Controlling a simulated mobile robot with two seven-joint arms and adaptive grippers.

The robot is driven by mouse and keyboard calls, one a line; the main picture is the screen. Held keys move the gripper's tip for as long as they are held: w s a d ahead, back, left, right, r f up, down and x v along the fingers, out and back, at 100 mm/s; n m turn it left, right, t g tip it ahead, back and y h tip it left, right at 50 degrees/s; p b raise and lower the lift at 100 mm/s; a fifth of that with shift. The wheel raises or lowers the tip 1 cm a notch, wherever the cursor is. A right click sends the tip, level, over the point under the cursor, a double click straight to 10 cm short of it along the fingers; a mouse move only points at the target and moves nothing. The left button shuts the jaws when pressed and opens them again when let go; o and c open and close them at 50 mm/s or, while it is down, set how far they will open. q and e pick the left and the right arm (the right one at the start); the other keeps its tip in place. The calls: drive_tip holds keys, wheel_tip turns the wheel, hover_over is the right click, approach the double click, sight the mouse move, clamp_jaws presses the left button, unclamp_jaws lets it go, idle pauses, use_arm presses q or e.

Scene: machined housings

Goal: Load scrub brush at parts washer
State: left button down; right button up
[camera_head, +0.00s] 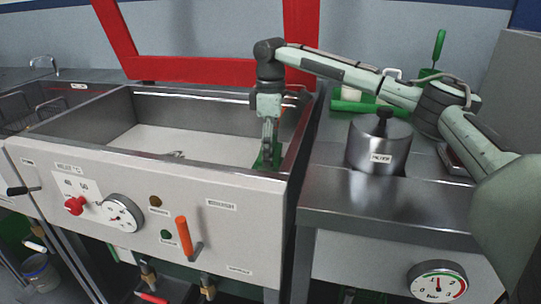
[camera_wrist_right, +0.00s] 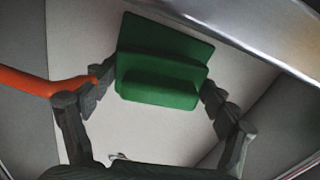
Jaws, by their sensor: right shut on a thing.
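The green scrub brush (camera_wrist_right: 160,60) sits between the fingertips of my right gripper (camera_wrist_right: 158,84) in the right wrist view. It has a flat plate and a raised block, and the fingers press on the block's two ends. In the head view my right gripper (camera_head: 268,148) points down into the right end of the parts washer's steel basin (camera_head: 93,115). Part of the brush (camera_head: 276,157) shows low between its fingers, near the basin's front right corner. Whether the brush touches the basin floor is unclear. My left gripper is not in view.
A red frame (camera_head: 190,70) stands behind the basin. An orange piece (camera_wrist_right: 40,82) lies close beside the left finger in the wrist view. On the right counter stand a lidded metal pot (camera_head: 379,145) and green items (camera_head: 355,107). The basin's middle floor is mostly clear.

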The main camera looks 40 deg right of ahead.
drive_tip(key=shift+r, duration=2.3)
drive_tip(key=shift+r, duration=0.1)
